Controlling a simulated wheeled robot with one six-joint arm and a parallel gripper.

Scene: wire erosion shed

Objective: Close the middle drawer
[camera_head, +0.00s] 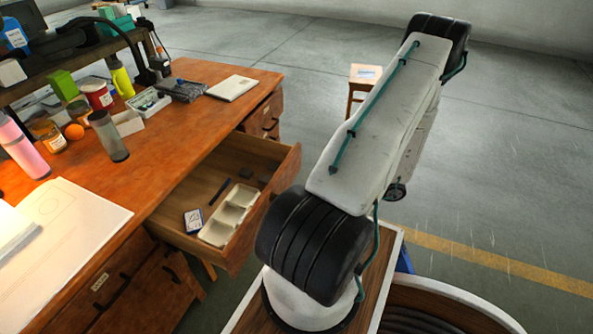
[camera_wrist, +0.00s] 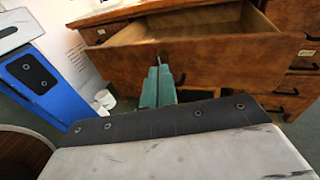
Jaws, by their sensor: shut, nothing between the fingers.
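The middle drawer (camera_head: 284,172) of the wooden desk (camera_head: 185,128) stands pulled well out in the head view. It holds a pale divided tray (camera_head: 229,215), a small blue-and-white box (camera_head: 193,221) and a few dark items. In the wrist view the drawer's brown front (camera_wrist: 225,62) faces me, with its hollow inside showing above. My gripper (camera_wrist: 158,66) has teal fingers that are shut and empty, pointing at the drawer front near its dark handle. I cannot tell whether they touch it. In the head view my gripper is hidden.
Other desk drawers (camera_wrist: 295,88) sit to the right in the wrist view and look closed. Bottles, tins and papers crowd the desktop in the head view. A small stool (camera_head: 363,78) stands behind my arm. The grey floor at right is open, with a yellow line (camera_head: 500,263).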

